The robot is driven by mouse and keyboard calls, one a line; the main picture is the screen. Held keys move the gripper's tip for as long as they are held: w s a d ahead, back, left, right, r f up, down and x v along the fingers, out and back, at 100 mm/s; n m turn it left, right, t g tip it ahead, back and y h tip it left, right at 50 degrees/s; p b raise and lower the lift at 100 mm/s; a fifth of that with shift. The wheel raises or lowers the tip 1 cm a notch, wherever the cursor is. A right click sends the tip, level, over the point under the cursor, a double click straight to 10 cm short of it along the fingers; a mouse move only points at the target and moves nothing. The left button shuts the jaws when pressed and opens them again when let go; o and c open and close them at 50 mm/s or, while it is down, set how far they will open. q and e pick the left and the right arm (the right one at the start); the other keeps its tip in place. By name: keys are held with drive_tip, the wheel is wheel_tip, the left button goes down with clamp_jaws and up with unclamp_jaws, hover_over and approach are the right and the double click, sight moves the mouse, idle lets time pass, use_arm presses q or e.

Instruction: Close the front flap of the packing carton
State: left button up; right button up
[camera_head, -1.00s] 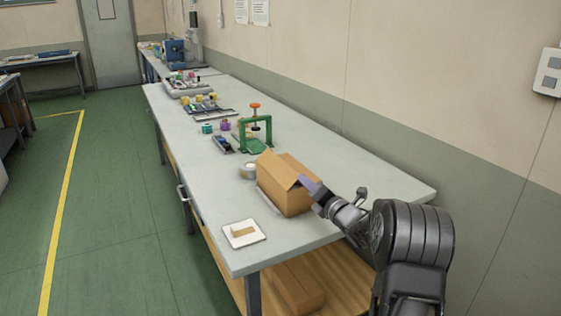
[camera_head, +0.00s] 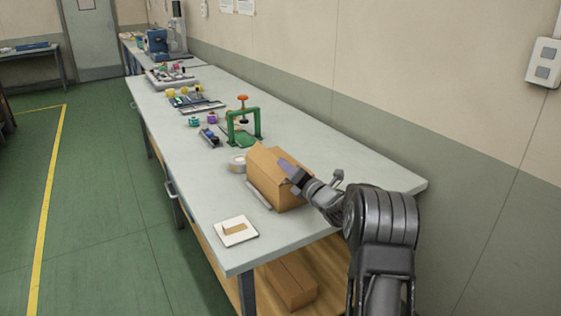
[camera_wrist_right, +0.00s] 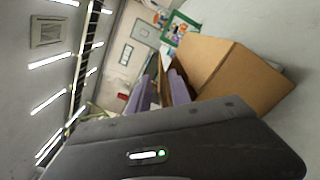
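The packing carton (camera_head: 268,188) is a brown box near the front of the workbench. A raised flap (camera_head: 263,161) stands tilted up at its top. My right gripper (camera_head: 286,168) has reached over the carton's right top edge, with purple fingers close to the raised cardboard. In the right wrist view, the carton (camera_wrist_right: 235,75) lies right of the fingers. The two purple fingers of my gripper (camera_wrist_right: 160,92) look apart, with a brown strip of cardboard showing between or just beyond them. Contact is not clear. My left gripper is out of view.
A tape roll (camera_head: 238,164) stands behind the carton, and a green press frame (camera_head: 243,125) is farther back. A white square pad (camera_head: 235,231) lies at the front of the workbench (camera_head: 330,165). Another carton (camera_head: 290,283) is on the lower shelf. The bench's right side is clear.

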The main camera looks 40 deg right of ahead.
sight(267, 161)
drive_tip(key=shift+w+d+p, duration=0.15)
drive_tip(key=shift+w+p, duration=0.05)
drive_tip(key=shift+w, duration=0.9)
drive_tip(key=shift+w+d+p, duration=0.15)
drive_tip(key=shift+w, duration=0.9)
drive_tip(key=shift+c, duration=0.4)
clamp_jaws()
